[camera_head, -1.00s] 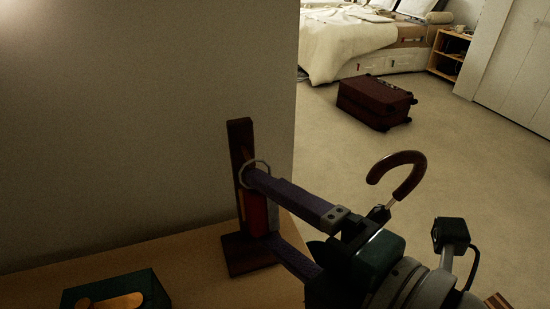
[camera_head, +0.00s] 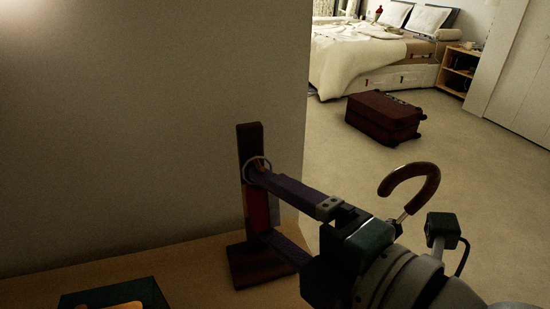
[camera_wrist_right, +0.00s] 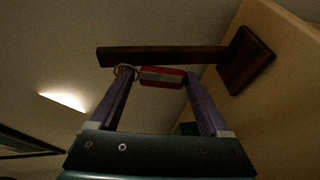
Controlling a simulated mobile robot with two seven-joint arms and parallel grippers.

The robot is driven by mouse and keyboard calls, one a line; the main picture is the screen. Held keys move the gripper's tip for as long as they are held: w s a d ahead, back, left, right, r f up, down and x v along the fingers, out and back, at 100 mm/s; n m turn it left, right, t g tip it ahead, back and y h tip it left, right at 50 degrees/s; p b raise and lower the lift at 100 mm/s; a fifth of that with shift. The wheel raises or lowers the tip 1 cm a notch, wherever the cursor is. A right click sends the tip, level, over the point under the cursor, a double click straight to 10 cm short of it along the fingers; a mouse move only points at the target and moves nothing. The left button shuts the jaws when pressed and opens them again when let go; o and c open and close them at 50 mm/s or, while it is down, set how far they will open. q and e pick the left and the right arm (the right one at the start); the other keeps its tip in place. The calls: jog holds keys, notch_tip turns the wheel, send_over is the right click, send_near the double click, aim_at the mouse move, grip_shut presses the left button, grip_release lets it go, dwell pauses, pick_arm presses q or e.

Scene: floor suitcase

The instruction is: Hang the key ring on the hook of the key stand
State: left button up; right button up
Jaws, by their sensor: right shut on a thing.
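The key stand (camera_head: 248,143) is a dark wooden post on a flat base, upright on the wooden table top. My right gripper (camera_head: 264,205) is shut on the key ring, its two purple fingers gripping the red tag (camera_head: 257,209). The metal ring (camera_head: 246,168) is at the upper fingertip, in front of the post. In the right wrist view the red tag (camera_wrist_right: 162,77) spans the fingertips, with the ring (camera_wrist_right: 117,72) at the left one and the post (camera_wrist_right: 160,56) just beyond. A small tan piece shows inside the ring; I cannot tell whether the ring is around the hook. My left gripper is out of view.
A dark green box (camera_head: 140,291) with an orange-tan thing in it is at the table's front left. A bare wall (camera_head: 130,120) stands behind the table. A brown curved handle (camera_head: 424,190) shows behind my right arm. A dark red suitcase (camera_head: 380,118) lies on the carpet.

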jog(key=o, duration=1.4)
jog(key=shift+r, duration=0.1)
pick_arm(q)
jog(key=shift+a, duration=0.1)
pick_arm(e)
jog(key=s+d+r+m+g+h+p, duration=0.5)
jog(key=s+d+m+p, duration=0.35)
jog(key=m, duration=0.35)
jog(key=s+d+r+m+g+h+p, duration=0.3)
jog(key=s+d+r+m+h+p, duration=0.25)
jog(key=s+d+m+p, duration=0.4)
pick_arm(q)
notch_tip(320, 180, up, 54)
jog(key=p, duration=3.5)
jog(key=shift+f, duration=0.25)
pick_arm(e)
jog(key=shift+m+g+y, duration=0.25)
jog(key=shift+m+g, duration=0.05)
jog(key=shift+m, duration=0.65)
jog(key=r, duration=3.7)
jog(key=shift+s+d+r, duration=0.25)
jog(key=shift+s+d, duration=0.05)
jog(key=shift+s, duration=0.1)
